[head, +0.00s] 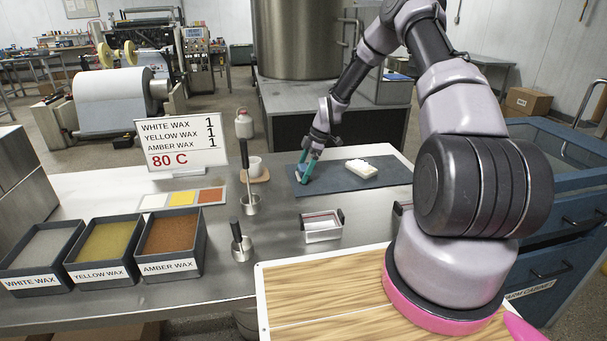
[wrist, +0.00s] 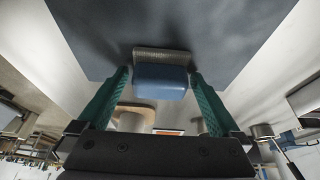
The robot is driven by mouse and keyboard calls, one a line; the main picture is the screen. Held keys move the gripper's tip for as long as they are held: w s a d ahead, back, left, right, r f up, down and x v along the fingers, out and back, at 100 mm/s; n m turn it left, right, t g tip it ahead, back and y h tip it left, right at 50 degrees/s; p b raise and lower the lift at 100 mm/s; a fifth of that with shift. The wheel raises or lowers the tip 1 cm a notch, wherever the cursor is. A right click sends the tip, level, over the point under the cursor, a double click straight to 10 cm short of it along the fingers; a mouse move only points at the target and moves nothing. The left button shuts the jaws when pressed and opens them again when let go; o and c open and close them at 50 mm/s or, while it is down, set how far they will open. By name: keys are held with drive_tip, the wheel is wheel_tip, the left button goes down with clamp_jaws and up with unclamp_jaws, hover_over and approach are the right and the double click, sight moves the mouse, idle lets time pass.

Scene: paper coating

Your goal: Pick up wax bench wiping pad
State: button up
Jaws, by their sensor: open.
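A small block with a blue body and a grey textured edge, which looks like the wiping pad (wrist: 160,82), lies on the dark grey mat (wrist: 225,30). My gripper (wrist: 160,73) is open, with one teal finger on each side of the pad and a gap showing on both sides. In the head view my gripper (head: 304,172) is low over the left part of the mat (head: 332,186), and its fingers largely hide the pad. A white block (head: 361,169) lies on the mat to the right, apart from my gripper.
A white cup (head: 254,164) on a brown coaster and a metal ladle cup (head: 250,205) stand left of the mat. A clear tray (head: 322,226) sits in front. Wax bins (head: 172,246) and a sign (head: 181,143) are further left.

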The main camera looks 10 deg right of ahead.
sight(303, 167)
drive_tip(key=c, duration=1.2)
wheel_tip(303, 167, up, 10)
drive_tip(key=shift+r, duration=0.1)
